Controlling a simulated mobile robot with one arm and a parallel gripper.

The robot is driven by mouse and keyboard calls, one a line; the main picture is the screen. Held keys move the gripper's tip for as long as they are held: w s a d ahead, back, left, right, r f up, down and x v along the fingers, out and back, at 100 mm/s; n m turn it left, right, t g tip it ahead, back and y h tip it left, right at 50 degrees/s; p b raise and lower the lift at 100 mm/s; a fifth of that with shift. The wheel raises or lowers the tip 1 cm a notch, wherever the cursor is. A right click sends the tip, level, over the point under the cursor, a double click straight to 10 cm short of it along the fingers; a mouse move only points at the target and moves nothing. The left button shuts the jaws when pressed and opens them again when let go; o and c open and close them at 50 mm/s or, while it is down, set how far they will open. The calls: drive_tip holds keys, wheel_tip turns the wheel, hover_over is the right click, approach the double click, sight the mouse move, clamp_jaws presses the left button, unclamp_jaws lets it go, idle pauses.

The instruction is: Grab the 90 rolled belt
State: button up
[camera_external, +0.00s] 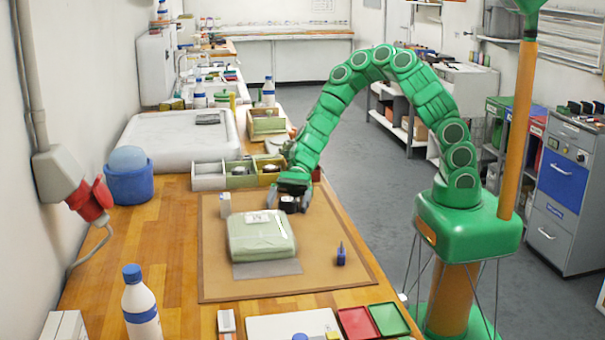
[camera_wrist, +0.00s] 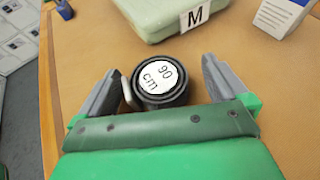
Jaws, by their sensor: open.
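The rolled belt is a black coil with a white round label reading "90 cm" (camera_wrist: 160,80) in the wrist view, with a metal buckle at its left side. In the external view the dark belt (camera_external: 289,204) sits on the brown mat by the folded garment. My gripper (camera_wrist: 165,78) is open, with one grey finger on each side of the belt. Neither finger visibly closes on it; there is a gap on the right. In the external view my gripper (camera_external: 291,200) is low over the mat's far right part.
A pale green folded garment (camera_external: 258,236) labelled M lies close by, on a grey sheet. A white card (camera_external: 225,204) stands to its left. A small blue object (camera_external: 341,254) stands on the mat (camera_external: 325,282). Compartment trays (camera_external: 208,178) are behind. The mat's front is clear.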

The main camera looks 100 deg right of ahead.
drive_tip(key=c, duration=1.1)
drive_tip(key=shift+r, duration=0.1)
